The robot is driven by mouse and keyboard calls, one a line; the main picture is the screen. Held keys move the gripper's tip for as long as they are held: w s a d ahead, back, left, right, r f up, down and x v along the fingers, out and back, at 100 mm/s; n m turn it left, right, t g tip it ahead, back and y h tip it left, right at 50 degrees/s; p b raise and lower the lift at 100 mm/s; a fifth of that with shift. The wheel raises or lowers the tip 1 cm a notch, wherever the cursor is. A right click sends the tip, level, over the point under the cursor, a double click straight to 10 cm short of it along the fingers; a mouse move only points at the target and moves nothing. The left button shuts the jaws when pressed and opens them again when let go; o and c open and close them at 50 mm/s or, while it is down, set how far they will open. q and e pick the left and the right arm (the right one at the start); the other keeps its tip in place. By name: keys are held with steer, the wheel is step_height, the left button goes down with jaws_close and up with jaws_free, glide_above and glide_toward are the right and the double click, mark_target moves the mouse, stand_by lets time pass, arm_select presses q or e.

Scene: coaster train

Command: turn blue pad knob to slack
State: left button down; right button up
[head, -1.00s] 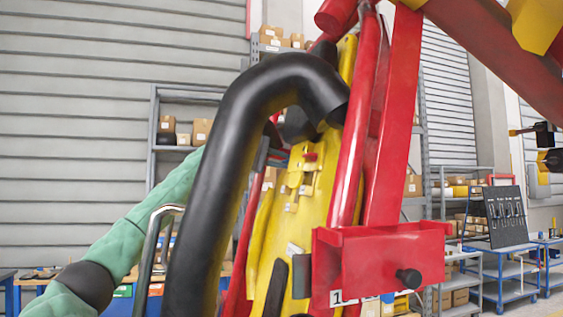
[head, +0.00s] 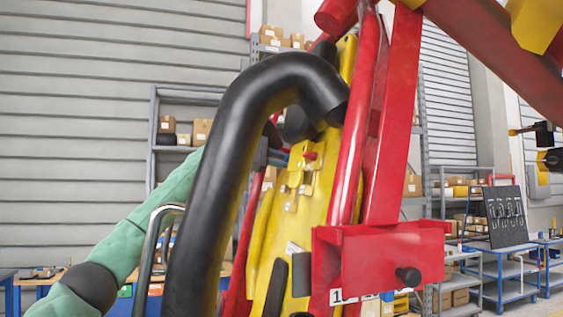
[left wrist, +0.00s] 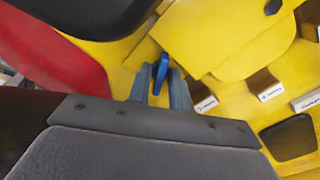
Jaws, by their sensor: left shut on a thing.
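The blue knob (left wrist: 160,72) shows in the left wrist view as a slim blue lever on a yellow panel (left wrist: 215,40). My left gripper (left wrist: 160,88) is shut on it, with one grey finger on each side. In the head view my left gripper (head: 277,155) reaches the yellow panel (head: 318,190) from the left, partly hidden behind a thick black padded bar (head: 225,140). The knob's pointing mark cannot be read. A red knob (head: 310,156) sits just right of the gripper. My right gripper is not in view.
A red frame post (head: 392,125) and a red box (head: 380,262) stand right of the panel. A metal handle bar (head: 150,240) stands at lower left. Shelves (head: 185,120) are far behind.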

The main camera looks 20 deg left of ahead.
arm_select(q)
steer(key=n, duration=0.4)
steer(key=shift+n, duration=1.4)
steer(key=c, duration=1.5)
jaws_free()
steer(key=shift+c, duration=0.2)
